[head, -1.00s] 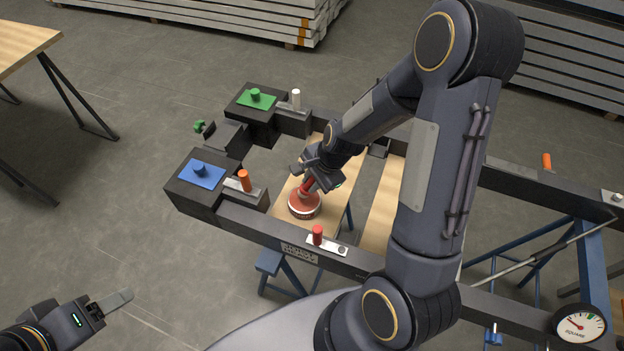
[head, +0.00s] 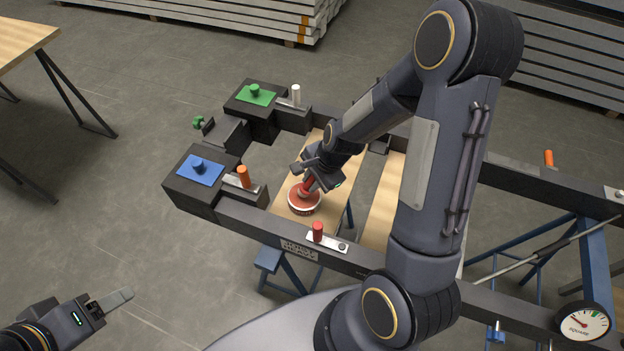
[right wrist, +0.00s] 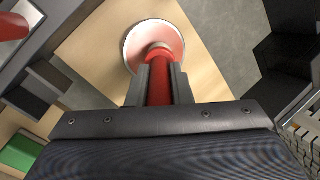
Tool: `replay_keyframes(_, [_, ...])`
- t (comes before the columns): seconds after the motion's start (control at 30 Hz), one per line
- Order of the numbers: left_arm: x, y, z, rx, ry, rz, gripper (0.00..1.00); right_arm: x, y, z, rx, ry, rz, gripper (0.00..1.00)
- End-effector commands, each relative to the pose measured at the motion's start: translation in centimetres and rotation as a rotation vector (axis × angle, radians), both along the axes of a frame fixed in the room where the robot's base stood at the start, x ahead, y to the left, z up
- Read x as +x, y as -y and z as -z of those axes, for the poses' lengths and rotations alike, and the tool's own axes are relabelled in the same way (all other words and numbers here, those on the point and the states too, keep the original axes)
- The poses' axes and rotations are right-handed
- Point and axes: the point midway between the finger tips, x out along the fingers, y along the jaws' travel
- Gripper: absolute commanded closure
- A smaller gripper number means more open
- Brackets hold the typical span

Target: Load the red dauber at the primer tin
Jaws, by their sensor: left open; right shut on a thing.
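The primer tin (head: 304,204) is a round, pale-sided tin with red primer, standing on a wooden board inside the dark frame. My right gripper (head: 312,178) is shut on the red dauber (head: 307,187), directly above the tin. In the right wrist view the dauber's red handle (right wrist: 160,82) is between the fingers (right wrist: 158,85), and its head end points into the tin (right wrist: 135,38). The head view does not show clearly how deep the tip sits. My left gripper (head: 110,300) is open and empty at the lower left, far from the tin.
The frame's corner blocks carry a blue plate (head: 201,172) and a green plate (head: 256,96). Orange (head: 242,176), white (head: 295,95) and red (head: 318,232) pegs stand on the frame around the tin. A dial marked SQUARE (head: 583,325) is at the lower right. Open floor lies at left.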

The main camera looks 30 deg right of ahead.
Motion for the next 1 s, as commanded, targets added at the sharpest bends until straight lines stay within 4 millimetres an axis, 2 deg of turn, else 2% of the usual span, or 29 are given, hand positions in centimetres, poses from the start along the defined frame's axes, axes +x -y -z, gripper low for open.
replay_keyframes(1.0, [0.00, 0.01, 0.83, 0.000, 0.000, 0.000, 0.40, 0.00, 0.00, 0.95, 0.000, 0.000, 0.000, 1.00])
